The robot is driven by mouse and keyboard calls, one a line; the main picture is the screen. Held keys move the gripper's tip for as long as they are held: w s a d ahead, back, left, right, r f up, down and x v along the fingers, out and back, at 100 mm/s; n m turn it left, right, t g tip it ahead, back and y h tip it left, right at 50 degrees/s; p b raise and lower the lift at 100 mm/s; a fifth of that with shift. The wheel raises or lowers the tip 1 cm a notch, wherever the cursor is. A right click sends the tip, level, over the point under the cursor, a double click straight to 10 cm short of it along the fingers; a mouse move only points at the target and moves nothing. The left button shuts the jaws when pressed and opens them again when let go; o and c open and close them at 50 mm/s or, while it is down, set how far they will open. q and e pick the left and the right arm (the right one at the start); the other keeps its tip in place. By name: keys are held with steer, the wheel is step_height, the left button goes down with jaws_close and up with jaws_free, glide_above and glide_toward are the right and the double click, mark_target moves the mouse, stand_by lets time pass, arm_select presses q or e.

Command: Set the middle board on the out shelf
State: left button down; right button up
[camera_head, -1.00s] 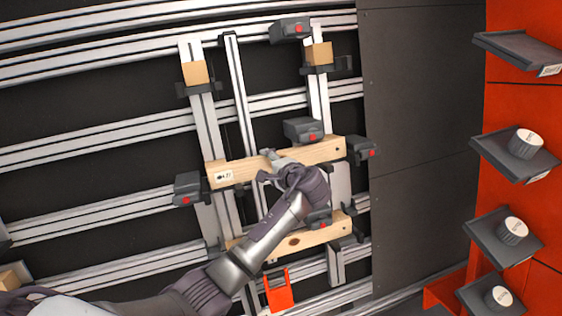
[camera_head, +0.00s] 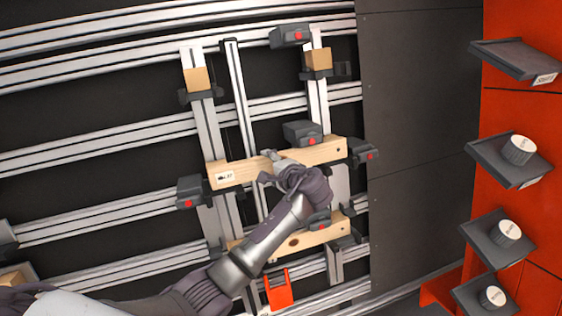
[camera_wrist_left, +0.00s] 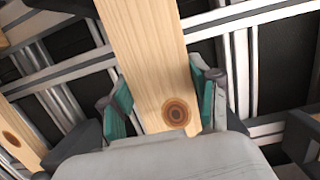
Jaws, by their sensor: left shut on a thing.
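The middle board (camera_head: 238,170) is a pale wooden board with a small white label near its left end, lying slightly tilted across the gantry's upright rails. My left gripper (camera_head: 268,165) is at its middle. In the left wrist view the teal finger pads (camera_wrist_left: 160,105) are closed on both edges of the board (camera_wrist_left: 145,50), with a dark knot between them. Clamp blocks with red buttons sit by the board: one left (camera_head: 189,191), one above (camera_head: 303,132), one right (camera_head: 363,153). I cannot tell which surface is the out shelf. My right gripper is not in view.
A lower board (camera_head: 312,236) lies below, partly behind my arm. Two wooden blocks (camera_head: 197,79) (camera_head: 318,60) sit higher on the uprights. A red bracket (camera_head: 279,290) is at the bottom. Small dark shelves (camera_head: 490,147), several with white cylinders, stick out from a red panel at right.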

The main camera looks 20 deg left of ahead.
arm_select(q)
steer(key=s+a+p+v, duration=0.1)
steer(key=p+v, duration=0.4)
steer(key=v, duration=0.4)
steer(key=shift+s+r, duration=0.3)
steer(key=shift+s, duration=0.05)
stand_by(0.3)
steer(key=s+v, duration=0.1)
steer(key=v, duration=0.6)
steer(key=shift+a, duration=0.35)
stand_by(0.6)
steer(key=shift+a+f, duration=0.1)
stand_by(0.4)
